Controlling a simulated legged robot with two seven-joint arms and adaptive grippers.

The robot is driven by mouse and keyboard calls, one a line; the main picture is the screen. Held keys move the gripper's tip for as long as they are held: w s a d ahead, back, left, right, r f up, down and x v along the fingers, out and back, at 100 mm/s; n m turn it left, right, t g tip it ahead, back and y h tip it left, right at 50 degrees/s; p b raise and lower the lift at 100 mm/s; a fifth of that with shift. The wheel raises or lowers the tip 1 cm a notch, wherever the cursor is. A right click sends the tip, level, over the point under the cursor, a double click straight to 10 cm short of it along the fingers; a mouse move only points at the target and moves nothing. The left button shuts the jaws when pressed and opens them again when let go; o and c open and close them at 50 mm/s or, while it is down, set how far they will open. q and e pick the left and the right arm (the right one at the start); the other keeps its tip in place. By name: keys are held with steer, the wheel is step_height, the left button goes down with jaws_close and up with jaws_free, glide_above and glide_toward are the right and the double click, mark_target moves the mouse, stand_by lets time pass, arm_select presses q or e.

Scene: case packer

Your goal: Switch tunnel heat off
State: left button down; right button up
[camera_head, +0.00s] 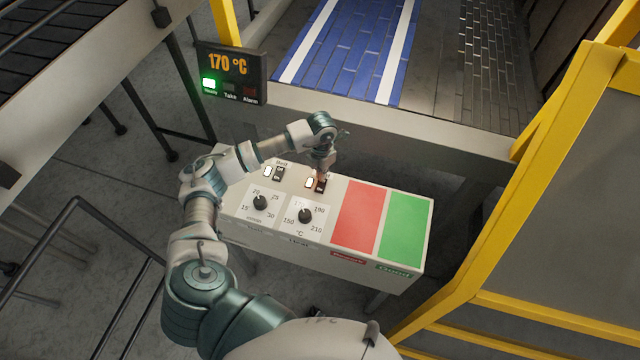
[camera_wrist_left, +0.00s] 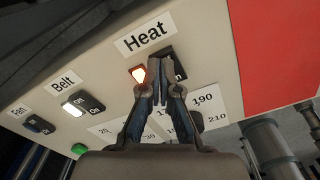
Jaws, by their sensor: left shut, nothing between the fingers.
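The heat switch (camera_wrist_left: 174,66) is a black rocker under the "Heat" label (camera_wrist_left: 146,37) in the left wrist view. Its lamp (camera_wrist_left: 138,74) beside it glows orange-white. In the head view the switch (camera_head: 320,187) sits on the grey control panel (camera_head: 272,222), partly under my left gripper (camera_head: 321,176). My left gripper, also in the left wrist view (camera_wrist_left: 164,82), is shut and empty. Its fingertips are at the switch and cover part of it; I cannot tell whether they touch. The tunnel display (camera_head: 229,66) reads 170 °C with a green lamp lit. My right gripper is not in view.
The belt switch (camera_wrist_left: 88,102) with a lit lamp and the fan switch (camera_wrist_left: 39,124) are left of the heat switch. Two dials (camera_head: 305,216), a red plate (camera_head: 361,217) and a green plate (camera_head: 405,227) share the panel. A yellow frame (camera_head: 500,200) stands at right.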

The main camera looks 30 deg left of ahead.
arm_select(q)
steer(key=shift+d+f, duration=0.25)
steer(key=shift+d, duration=0.1)
steer(key=shift+a+f+b, duration=0.2)
steer(key=shift+f+b, duration=0.3)
steer(key=shift+b, duration=0.05)
steer(key=shift+r, duration=0.1)
steer(key=shift+d+r+p, duration=0.1)
steer(key=shift+r+p, duration=0.4)
steer(key=shift+r, duration=0.15)
steer(key=shift+r+p, duration=1.75)
steer(key=shift+r, duration=1.1)
steer(key=shift+s+f, duration=0.1)
